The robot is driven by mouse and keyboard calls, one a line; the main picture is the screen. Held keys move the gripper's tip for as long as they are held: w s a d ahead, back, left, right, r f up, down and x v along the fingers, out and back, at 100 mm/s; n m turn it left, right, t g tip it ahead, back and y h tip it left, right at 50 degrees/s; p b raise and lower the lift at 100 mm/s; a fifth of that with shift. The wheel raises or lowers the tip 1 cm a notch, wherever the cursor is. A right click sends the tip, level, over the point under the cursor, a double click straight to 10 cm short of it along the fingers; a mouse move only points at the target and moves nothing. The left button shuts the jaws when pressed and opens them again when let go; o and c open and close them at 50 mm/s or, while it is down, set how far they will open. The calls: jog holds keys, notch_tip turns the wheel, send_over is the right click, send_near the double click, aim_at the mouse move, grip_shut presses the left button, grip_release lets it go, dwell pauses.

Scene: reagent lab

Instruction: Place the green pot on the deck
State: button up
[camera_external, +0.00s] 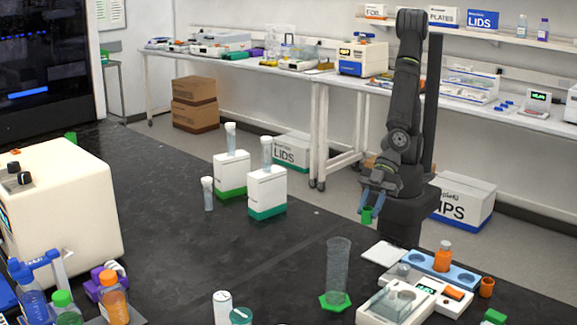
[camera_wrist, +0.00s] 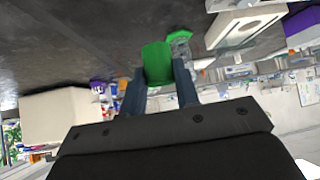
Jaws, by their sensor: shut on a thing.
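The small green pot (camera_external: 367,215) is held in the air by my gripper (camera_external: 371,207), in front of my arm's base in the external view. In the wrist view the green pot (camera_wrist: 157,62) sits between the two dark fingers of my gripper (camera_wrist: 160,82), which are shut on it. The pot is clear of any surface. A light blue deck (camera_external: 462,276) with round wells lies on the black bench at right, below and right of the gripper. I cannot tell for sure that this is the deck named.
A white balance-like device (camera_external: 405,302), a white plate (camera_external: 384,253) and an orange pot (camera_external: 487,287) are near the deck. A tall clear cylinder (camera_external: 338,272) on a green base stands left of them. The black bench (camera_external: 150,220) has free room in the middle.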

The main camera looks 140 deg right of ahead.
jog(key=s+a+n+y, duration=0.1)
jog(key=s+a, duration=0.2)
jog(key=s, duration=0.6)
jog(key=a+f, duration=0.2)
jog(key=a, duration=0.1)
jog(key=s+a+f, duration=0.1)
jog(key=a+f, duration=0.1)
jog(key=a, duration=0.2)
jog(key=s+a+f, duration=0.1)
jog(key=a+f, duration=0.1)
jog(key=a, duration=0.2)
jog(key=shift+s+a+f, duration=0.1)
jog(key=shift+s+f, duration=0.1)
jog(key=shift+f, duration=2.25)
jog(key=o, duration=0.7)
jog(key=shift+f, duration=0.15)
jog(key=o, duration=0.3)
jog(key=shift+o, duration=0.2)
jog(key=shift+r, duration=0.25)
jog(key=v, duration=1.2)
